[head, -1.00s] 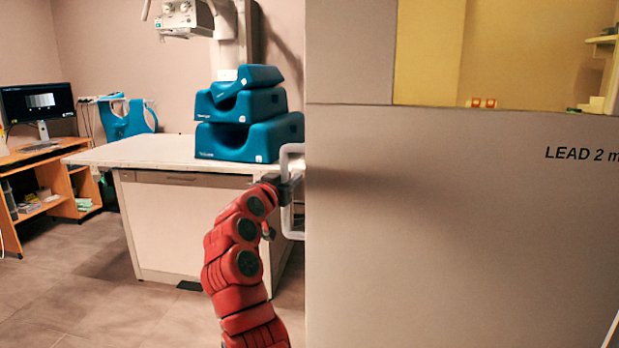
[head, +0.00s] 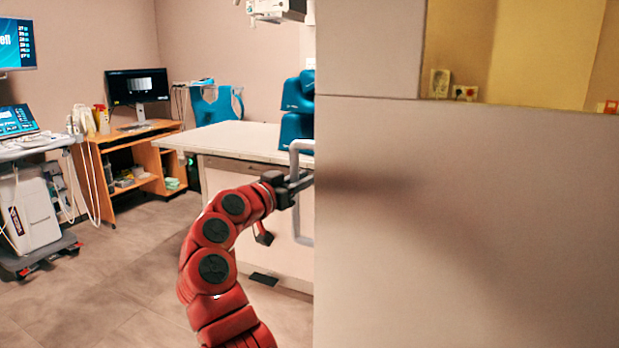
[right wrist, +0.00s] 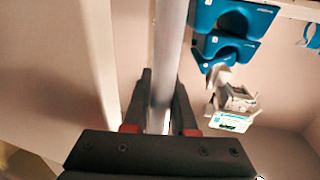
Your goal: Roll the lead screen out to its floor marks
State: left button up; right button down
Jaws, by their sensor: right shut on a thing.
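The lead screen (head: 470,230) is a large pale panel filling the right half of the head view, with a yellow-tinted window (head: 545,50) in its upper part. A light grey handle (head: 294,215) stands out from its left edge. My right gripper (head: 296,186) is shut on this handle. In the right wrist view the handle's bar (right wrist: 170,60) runs between the two dark fingers (right wrist: 160,110), with the screen's face (right wrist: 50,70) to the left. My left gripper is not in view. The floor marks and the screen's foot are not visible.
An exam table (head: 240,138) with blue cushions (head: 297,120) stands behind the handle. A wooden desk (head: 130,150) with a monitor and a wheeled ultrasound cart (head: 35,205) stand at the left. The floor (head: 120,270) between them and my arm is clear.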

jog(key=shift+a+r, duration=0.1)
jog(key=c, duration=1)
grip_release()
jog(key=shift+w, duration=0.1)
jog(key=shift+o, duration=1.3)
jog(key=shift+w+a, duration=0.1)
jog(key=p+v, duration=0.1)
jog(key=v, duration=1.6)
jog(key=shift+s, duration=0.25)
jog(key=shift+a, duration=0.1)
